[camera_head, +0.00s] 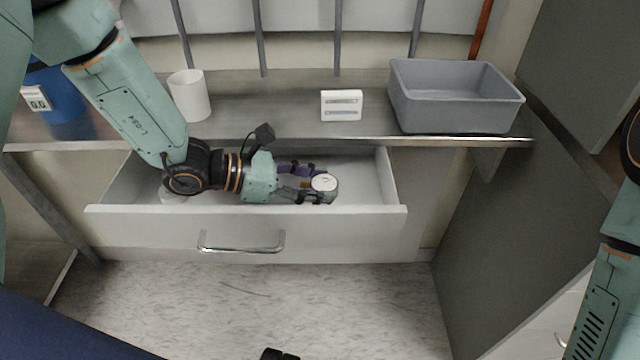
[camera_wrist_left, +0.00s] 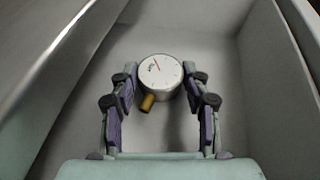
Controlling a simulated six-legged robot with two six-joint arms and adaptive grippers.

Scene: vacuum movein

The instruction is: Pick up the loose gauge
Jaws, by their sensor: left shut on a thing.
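The loose gauge (camera_head: 324,183) is a small round gauge with a white dial and a grey metal rim. In the left wrist view the gauge (camera_wrist_left: 160,74) shows its dial face up, with a brass stem (camera_wrist_left: 148,103) pointing toward the gripper's palm. My left gripper (camera_head: 312,184) reaches into the open drawer (camera_head: 340,212) and is shut on the gauge, with one finger at each side in the left wrist view (camera_wrist_left: 160,85). I cannot tell whether the gauge touches the drawer floor. My right gripper is not in view; only part of that arm shows at the right edge.
Above the drawer is a metal shelf (camera_head: 270,128) with a white cup (camera_head: 189,96), a small white box (camera_head: 341,105), a grey bin (camera_head: 456,98) and a blue container (camera_head: 62,95). The drawer walls surround my left gripper. A grey panel (camera_head: 500,215) stands at right.

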